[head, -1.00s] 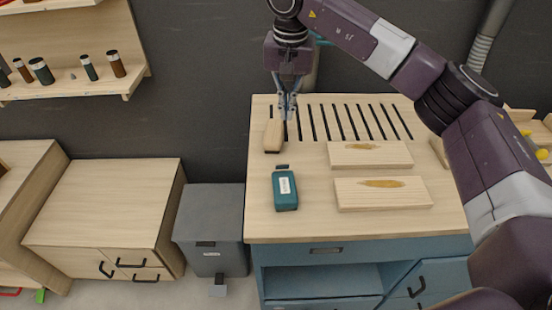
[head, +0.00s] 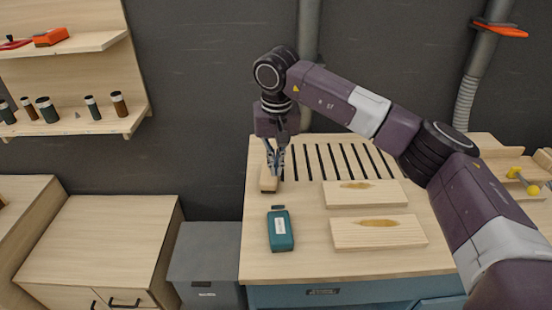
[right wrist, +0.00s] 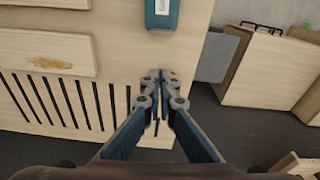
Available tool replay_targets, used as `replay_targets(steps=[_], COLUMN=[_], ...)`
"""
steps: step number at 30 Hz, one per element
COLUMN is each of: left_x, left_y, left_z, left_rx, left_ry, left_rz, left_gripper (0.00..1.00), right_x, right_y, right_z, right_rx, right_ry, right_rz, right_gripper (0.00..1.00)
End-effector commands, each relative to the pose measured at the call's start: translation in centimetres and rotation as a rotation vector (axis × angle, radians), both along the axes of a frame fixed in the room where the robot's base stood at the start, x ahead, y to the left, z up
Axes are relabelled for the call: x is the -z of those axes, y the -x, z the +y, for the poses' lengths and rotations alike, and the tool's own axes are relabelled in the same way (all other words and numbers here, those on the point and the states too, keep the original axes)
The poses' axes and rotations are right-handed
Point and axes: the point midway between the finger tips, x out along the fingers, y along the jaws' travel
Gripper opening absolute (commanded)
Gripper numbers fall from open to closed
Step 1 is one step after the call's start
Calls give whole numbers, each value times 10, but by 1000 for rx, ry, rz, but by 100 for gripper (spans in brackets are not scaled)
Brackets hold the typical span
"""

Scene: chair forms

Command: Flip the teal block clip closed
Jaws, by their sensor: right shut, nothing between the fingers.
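The teal block (head: 281,232) lies on the workbench top, with a pale label on its upper face. A small dark piece (head: 278,207) sits at its far end; I cannot tell how the clip stands. The block also shows, cut off, at the top of the right wrist view (right wrist: 161,14). My left gripper is out of view.
Two wooden boards (head: 365,195) (head: 378,234) with brown stains lie right of the teal block. Dark slots (head: 335,160) run across the back of the workbench (head: 310,258). A grey bin (head: 205,262) stands left of it. Bare bench lies around the teal block.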

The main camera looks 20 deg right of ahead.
Motion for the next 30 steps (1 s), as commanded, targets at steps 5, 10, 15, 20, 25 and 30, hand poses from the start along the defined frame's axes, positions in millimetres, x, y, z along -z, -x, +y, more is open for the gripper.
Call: replay_targets(steps=[5, 10, 15, 20, 25, 30], left_x=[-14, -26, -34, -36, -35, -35], left_y=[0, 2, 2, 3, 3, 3], left_z=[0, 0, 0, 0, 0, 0], left_rx=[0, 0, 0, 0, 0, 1], left_ry=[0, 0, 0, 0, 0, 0], left_rz=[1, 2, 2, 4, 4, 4], left_gripper=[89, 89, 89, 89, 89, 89], right_x=[38, 56, 63, 66, 67, 67], right_y=[-3, 8, 24, 31, 32, 31], right_z=[-1, 2, 5, 6, 6, 6], right_rx=[0, -4, -2, -1, 0, 0], right_ry=[1, 0, 0, 0, 0, 0], right_rz=[6, 1, 1, 0, 0, -1], right_gripper=[0, 0, 0, 0, 0, 0])
